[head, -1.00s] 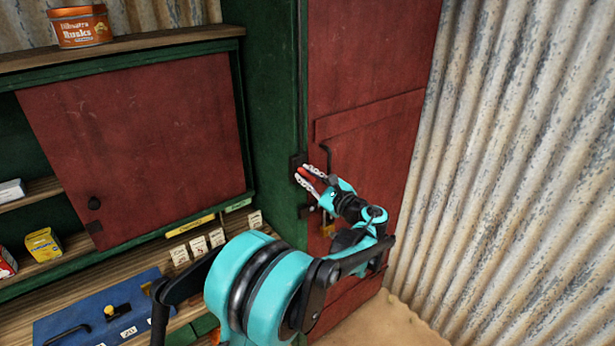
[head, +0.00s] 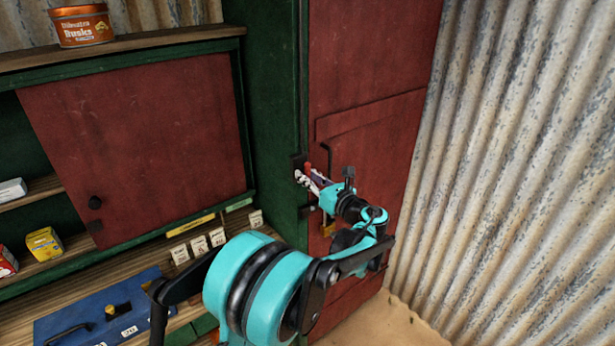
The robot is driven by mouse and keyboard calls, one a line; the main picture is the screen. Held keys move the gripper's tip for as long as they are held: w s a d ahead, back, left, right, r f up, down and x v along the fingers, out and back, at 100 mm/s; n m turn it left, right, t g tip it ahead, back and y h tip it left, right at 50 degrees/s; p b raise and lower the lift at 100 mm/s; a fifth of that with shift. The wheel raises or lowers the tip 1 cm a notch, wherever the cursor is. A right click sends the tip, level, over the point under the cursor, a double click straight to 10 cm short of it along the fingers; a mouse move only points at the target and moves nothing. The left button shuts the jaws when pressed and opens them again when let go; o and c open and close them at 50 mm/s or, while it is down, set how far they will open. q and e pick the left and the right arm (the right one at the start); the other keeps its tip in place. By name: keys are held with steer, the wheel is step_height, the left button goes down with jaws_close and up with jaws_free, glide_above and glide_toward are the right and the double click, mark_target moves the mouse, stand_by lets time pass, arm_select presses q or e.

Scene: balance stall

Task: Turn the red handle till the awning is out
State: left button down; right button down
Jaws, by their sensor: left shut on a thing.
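The red handle (head: 308,168) is small and mostly hidden by my left gripper; only a bit of red shows above the fingers. It sits by a dark bracket (head: 297,160) on the edge of the green post. My left gripper (head: 305,178) is shut on the red handle, its wrist reaching in from the lower right of it. The awning cannot be made out in this view. My right gripper is not in view.
A red door (head: 370,60) with a dark bent bar stands behind my wrist. A corrugated metal wall (head: 510,180) rises at right. At left are a red sliding panel (head: 140,140), shelves with packets, a rusks tin (head: 82,28) and a blue case (head: 70,325).

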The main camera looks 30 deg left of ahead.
arm_select(q)
steer(key=shift+m, duration=0.7)
stand_by(0.3)
stand_by(0.8)
steer(key=c, duration=1.5)
jaws_free()
steer(key=v, duration=1.2)
steer(key=shift+w, duration=0.1)
